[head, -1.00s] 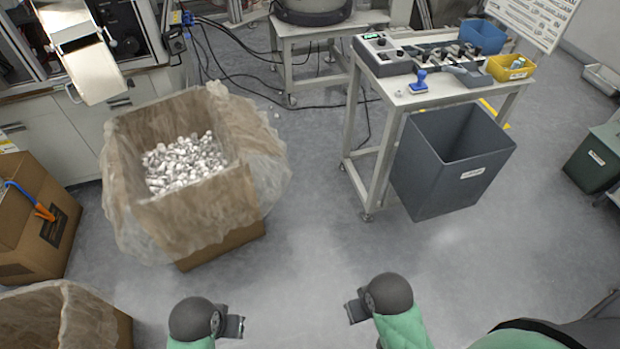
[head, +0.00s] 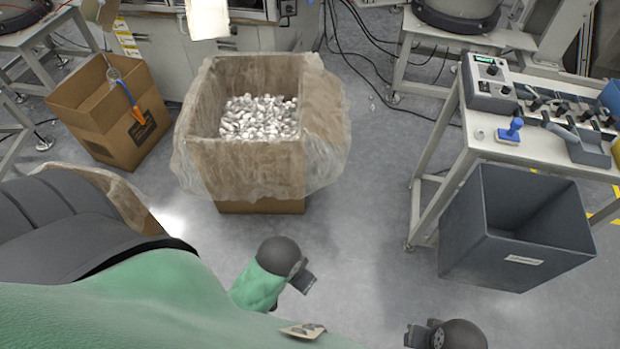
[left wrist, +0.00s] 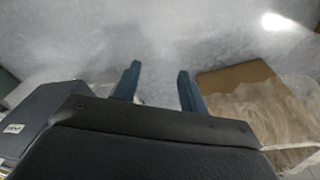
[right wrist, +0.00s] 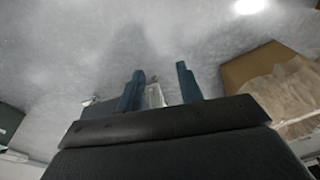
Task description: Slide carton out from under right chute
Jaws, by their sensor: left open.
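A brown carton (head: 260,206) with a clear plastic liner stands on the floor, full of small silvery-white caps (head: 258,118). A pale chute (head: 208,18) hangs behind its back left edge in the head view. My left gripper (head: 304,283) is in front of the carton, apart from it. It is open and empty, and its fingers (left wrist: 158,85) stand apart in the left wrist view. My right gripper (head: 418,337) is lower right, far from the carton. Its fingers (right wrist: 158,88) are apart and nothing is held. The carton also shows in the left wrist view (left wrist: 235,75) and right wrist view (right wrist: 262,60).
A second carton (head: 110,115) with an orange-handled tool stands to the left. Another lined carton (head: 128,200) is partly hidden behind my body. A grey bin (head: 515,228) stands by a white work table (head: 530,155) at right. Floor between carton and bin is clear.

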